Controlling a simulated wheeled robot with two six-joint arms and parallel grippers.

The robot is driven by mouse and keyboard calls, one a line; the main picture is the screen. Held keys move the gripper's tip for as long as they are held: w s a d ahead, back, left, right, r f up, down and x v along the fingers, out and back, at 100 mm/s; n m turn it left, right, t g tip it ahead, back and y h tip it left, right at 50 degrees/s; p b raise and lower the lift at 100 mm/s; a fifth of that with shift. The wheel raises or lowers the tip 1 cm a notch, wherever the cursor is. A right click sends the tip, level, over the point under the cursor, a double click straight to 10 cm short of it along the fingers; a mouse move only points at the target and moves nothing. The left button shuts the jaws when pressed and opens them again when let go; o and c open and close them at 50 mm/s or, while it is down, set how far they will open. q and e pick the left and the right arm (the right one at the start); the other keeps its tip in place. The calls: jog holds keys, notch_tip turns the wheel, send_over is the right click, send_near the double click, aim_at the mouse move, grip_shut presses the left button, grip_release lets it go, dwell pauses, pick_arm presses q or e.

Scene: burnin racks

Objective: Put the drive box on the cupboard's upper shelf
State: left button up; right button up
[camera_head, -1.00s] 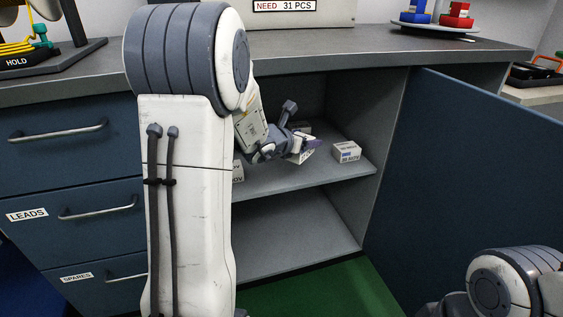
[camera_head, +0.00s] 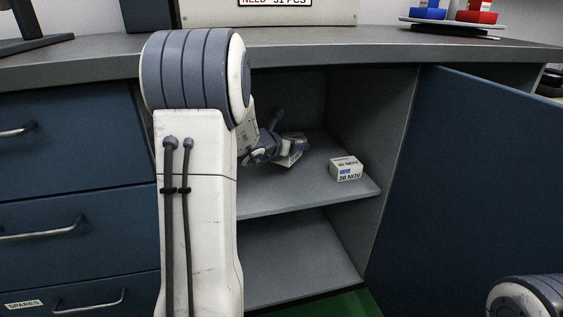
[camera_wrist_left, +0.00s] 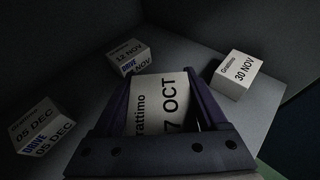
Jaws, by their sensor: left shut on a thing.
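My left gripper (camera_head: 286,149) is inside the open cupboard, above its upper shelf (camera_head: 300,196). It is shut on a white drive box (camera_head: 292,158). In the left wrist view the gripper (camera_wrist_left: 158,92) has one finger on each side of the held box (camera_wrist_left: 153,112). Its label shows "Grattimo" and "7 OCT", partly covered by the gripper. The held box looks tilted in the head view; I cannot tell whether it touches the shelf. My right gripper is out of view.
A "30 NOV" box (camera_head: 346,169) stands on the upper shelf at the right, near the front edge. In the left wrist view a "12 NOV" box (camera_wrist_left: 129,58) and a "05 DEC" box (camera_wrist_left: 41,128) stand on the left. The cupboard door (camera_head: 480,180) is open at the right.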

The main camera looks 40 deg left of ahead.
pick_arm(q)
send_over(281, 168)
notch_tip(281, 168, down, 3)
jog(key=shift+a+r+b, duration=0.15)
jog(key=shift+b, duration=0.3)
jog(key=shift+f+b, duration=1.3)
jog(key=shift+f, duration=0.6)
jog(key=shift+f, duration=0.15)
jog(key=o, duration=1.3)
jog(key=shift+c, duration=0.2)
